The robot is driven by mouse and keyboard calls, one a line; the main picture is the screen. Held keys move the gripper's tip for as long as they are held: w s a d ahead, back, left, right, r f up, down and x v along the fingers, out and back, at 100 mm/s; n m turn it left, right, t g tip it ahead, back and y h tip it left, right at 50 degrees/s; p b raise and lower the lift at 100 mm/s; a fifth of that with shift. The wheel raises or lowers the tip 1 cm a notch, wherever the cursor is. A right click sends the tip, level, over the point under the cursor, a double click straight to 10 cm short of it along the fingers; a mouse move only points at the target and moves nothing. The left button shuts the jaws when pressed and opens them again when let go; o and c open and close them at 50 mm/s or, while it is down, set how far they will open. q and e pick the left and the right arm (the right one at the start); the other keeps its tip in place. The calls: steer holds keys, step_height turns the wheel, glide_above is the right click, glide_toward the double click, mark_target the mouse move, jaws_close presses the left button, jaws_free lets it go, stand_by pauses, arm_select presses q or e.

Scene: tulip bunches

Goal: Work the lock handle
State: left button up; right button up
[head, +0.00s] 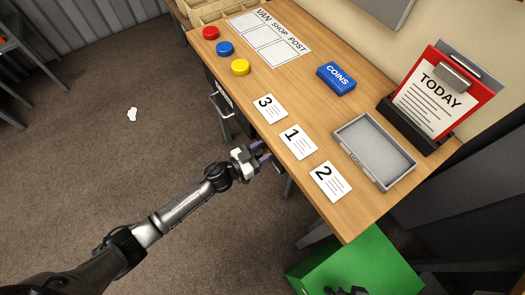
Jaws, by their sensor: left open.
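My left gripper (263,152) is open, with purple-tipped fingers pointing right at the desk's front edge, close to the cards. I see nothing between its fingers. A dark cabinet front with a light metal handle (217,101) shows under the desk, up and left of the gripper and apart from it. I cannot tell whether this is the lock handle; the space under the desk is mostly hidden by the top. A small dark part at the bottom edge, in front of the green box, may be my right gripper; its fingers cannot be made out.
The wooden desk (355,208) holds cards 3 (270,109), 1 (298,142) and 2 (329,181), a grey tray (348,153), a blue COINS box (336,79), coloured discs and a red TODAY clipboard (437,57). A green box (375,262) stands below right. Carpet at left is mostly clear.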

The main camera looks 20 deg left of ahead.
arm_select(q)
steer(key=shift+c, duration=0.2)
steer(key=shift+c, duration=0.7)
jaws_close()
steer(key=shift+f, duration=0.1)
